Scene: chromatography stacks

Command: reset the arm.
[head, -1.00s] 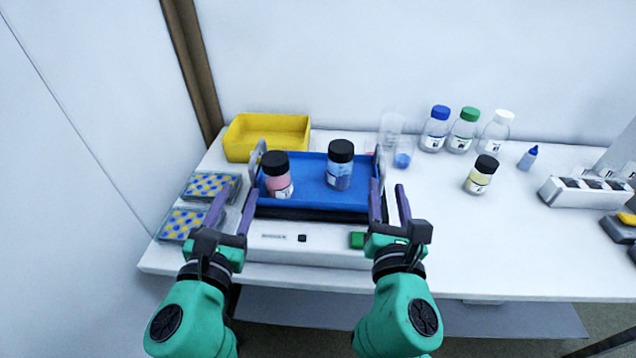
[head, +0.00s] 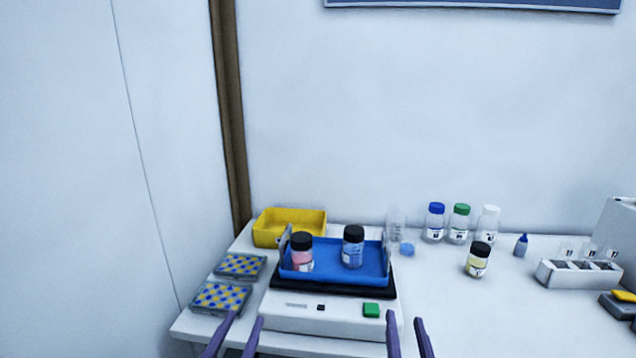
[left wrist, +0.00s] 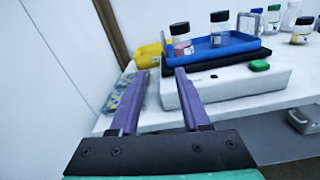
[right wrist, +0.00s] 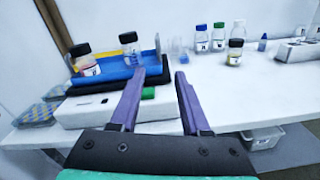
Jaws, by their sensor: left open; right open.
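My left gripper (head: 236,332) is open and empty at the bottom of the head view, in front of the table's left part. Its two purple fingers also show apart in the left wrist view (left wrist: 154,88). My right gripper (head: 405,338) is open and empty, near the front right corner of the white device. Its fingers stand apart in the right wrist view (right wrist: 158,85). A blue tray (head: 330,275) sits on the white device (head: 340,320). It holds a black-capped jar with pink contents (head: 302,255) and a black-capped jar with blue contents (head: 353,248).
A yellow bin (head: 290,236) stands at the back left. Two patterned plates (head: 222,297) lie left of the device. Several capped bottles (head: 460,225), a yellow jar (head: 478,262) and a white rack (head: 580,274) stand to the right. The table's front right area is clear.

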